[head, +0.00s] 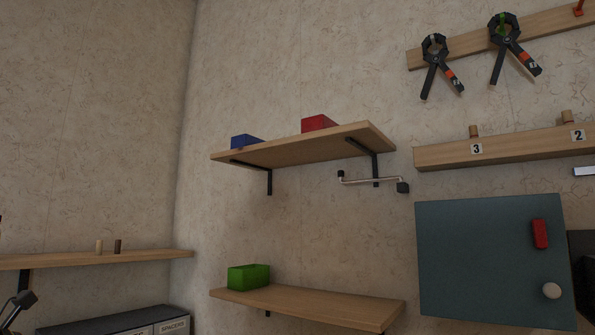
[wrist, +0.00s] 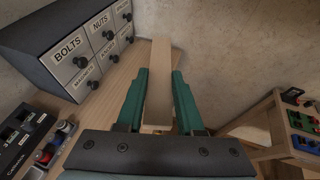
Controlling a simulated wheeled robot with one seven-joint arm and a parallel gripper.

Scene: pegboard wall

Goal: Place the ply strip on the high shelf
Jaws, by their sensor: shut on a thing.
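The ply strip (wrist: 158,92) is a pale, flat wooden piece. In the wrist view it lies lengthwise between the teal fingers of my gripper (wrist: 160,76), which is shut on it. Its far end reaches beyond the fingertips towards the wall. I cannot tell whether it touches the wooden surface below. In the head view the high shelf (head: 300,150) is a wooden board on black brackets, upper of two on the right wall. A blue bin (head: 246,142) and a red bin (head: 319,123) stand on it. My gripper and the strip are not clearly visible there.
In the wrist view a labelled drawer cabinet (wrist: 75,45) stands left of my gripper on a wooden surface (wrist: 103,103). Coloured items sit at the right. In the head view a lower shelf (head: 310,306) holds a green bin (head: 248,277). A crank-like rod (head: 372,181) is below the high shelf.

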